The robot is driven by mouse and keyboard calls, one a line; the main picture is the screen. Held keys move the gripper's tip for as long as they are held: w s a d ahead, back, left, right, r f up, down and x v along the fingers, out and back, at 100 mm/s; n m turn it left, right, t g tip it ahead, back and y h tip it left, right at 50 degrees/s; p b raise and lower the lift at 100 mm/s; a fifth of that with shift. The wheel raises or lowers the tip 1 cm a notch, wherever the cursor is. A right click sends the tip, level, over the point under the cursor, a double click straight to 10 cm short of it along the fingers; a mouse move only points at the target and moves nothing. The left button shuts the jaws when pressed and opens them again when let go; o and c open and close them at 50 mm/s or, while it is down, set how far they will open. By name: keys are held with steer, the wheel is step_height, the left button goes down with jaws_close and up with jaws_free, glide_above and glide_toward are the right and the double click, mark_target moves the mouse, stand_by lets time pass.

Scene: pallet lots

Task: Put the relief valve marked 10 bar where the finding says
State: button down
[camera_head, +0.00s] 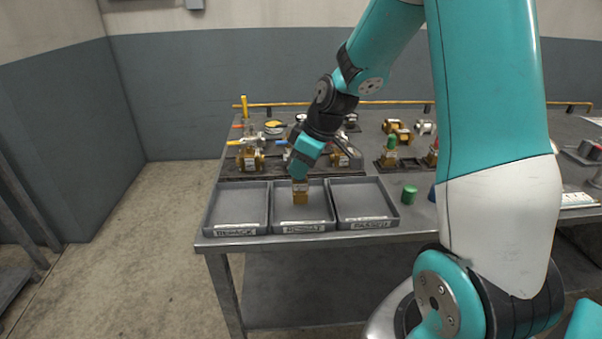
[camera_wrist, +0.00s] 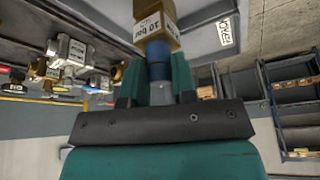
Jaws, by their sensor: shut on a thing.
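My gripper (camera_head: 299,176) is shut on a brass valve (camera_head: 300,197) and points down over the middle grey tray (camera_head: 275,213). In the wrist view the valve (camera_wrist: 156,20) sticks out past my gripper (camera_wrist: 157,82), with a white label that seems to read "10 bar". I cannot tell whether the valve touches the tray floor. The left tray (camera_head: 210,215) and the right tray (camera_head: 390,200) look empty. The right tray's label seems to read "PASSED"; the other labels are too blurred to read surely. I see no legible finding.
Several brass valves, one at the left (camera_head: 250,158), stand on a dark rack behind the trays. A green cylinder (camera_head: 409,194) stands right of the right tray. A yellow rail (camera_head: 270,105) runs along the table's back.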

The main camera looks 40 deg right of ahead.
steer(key=shift+f, duration=0.95)
steer(key=shift+f, duration=0.15)
steer(key=c, duration=0.9)
jaws_free()
